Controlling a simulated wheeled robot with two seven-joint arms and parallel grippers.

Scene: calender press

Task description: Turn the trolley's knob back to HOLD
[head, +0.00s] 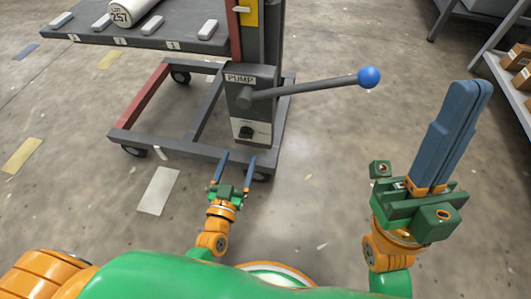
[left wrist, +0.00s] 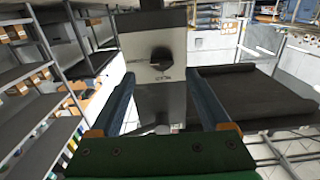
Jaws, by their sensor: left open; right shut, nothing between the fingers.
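The trolley's knob (head: 246,132) is a small black knob on a pale plate low on the grey pump column (head: 238,95). The left wrist view shows the knob (left wrist: 160,57) ahead, above and between my fingertips, with small lettering beside it that I cannot read. My left gripper (head: 237,158) is open and empty, its fingers pointing at the plate, apart from the knob. My right gripper (head: 469,88) is shut and empty, raised at the right, well away from the trolley. The knob's exact setting is too small to tell.
A pump lever (head: 310,86) with a blue ball end (head: 369,77) sticks out to the right above the knob. The trolley's grey deck (head: 135,38) carries a white roll (head: 130,10). Its wheeled base frame (head: 190,149) spans the floor. Shelving (head: 500,75) stands far right.

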